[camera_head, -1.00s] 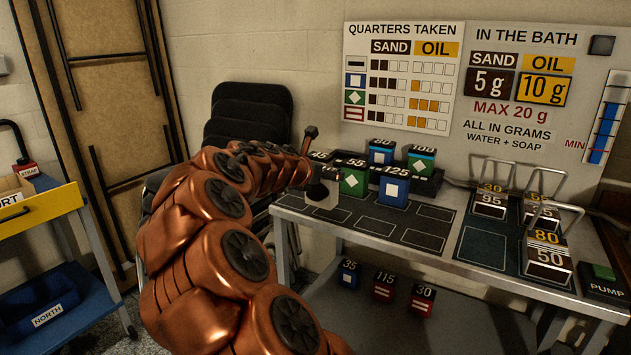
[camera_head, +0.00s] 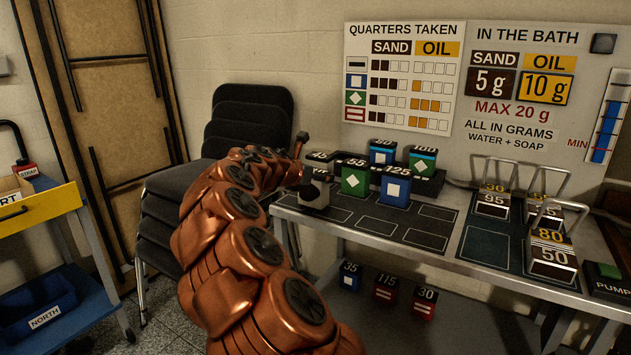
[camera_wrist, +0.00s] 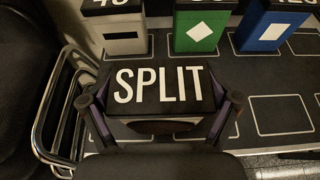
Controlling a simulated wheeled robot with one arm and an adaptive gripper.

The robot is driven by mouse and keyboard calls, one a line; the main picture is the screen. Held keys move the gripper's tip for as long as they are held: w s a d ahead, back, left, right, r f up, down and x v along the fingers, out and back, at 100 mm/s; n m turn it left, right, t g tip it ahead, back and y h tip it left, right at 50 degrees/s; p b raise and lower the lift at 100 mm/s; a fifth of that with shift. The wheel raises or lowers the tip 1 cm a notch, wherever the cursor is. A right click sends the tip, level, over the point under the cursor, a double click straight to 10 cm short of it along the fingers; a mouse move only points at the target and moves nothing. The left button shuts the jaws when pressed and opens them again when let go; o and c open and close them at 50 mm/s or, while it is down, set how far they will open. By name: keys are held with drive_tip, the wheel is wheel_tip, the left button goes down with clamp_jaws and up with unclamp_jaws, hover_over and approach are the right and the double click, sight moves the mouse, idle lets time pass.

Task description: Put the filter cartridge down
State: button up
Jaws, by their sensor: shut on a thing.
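My gripper (camera_wrist: 163,102) is shut on a block with a black top marked SPLIT (camera_wrist: 158,78), which sits between the two fingers in the wrist view. I take this block to be the filter cartridge. In the head view the cartridge (camera_head: 314,197) shows as a small pale block with a dark patch, at the left end of the steel table (camera_head: 352,232). Part of it is hidden by my gripper. I cannot tell whether its underside touches the table.
A row of cartridges stands behind, including a green one (camera_head: 354,182) and a blue one (camera_head: 395,190). Empty outlined spaces (camera_head: 425,240) lie in front. Stacked black chairs (camera_head: 246,125) stand left of the table.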

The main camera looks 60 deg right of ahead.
drive_tip(key=shift+f, duration=0.3)
drive_tip(key=shift+f, duration=0.1)
drive_tip(key=o, duration=1)
drive_tip(key=shift+o, duration=0.2)
drive_tip(key=shift+a+r, duration=0.3)
drive_tip(key=shift+a, duration=0.1)
drive_tip(key=p+v, duration=0.2)
drive_tip(key=v, duration=0.9)
drive_tip(key=shift+p, duration=0.3)
drive_tip(key=shift+s+a+f, duration=0.1)
drive_tip(key=shift+a, duration=0.05)
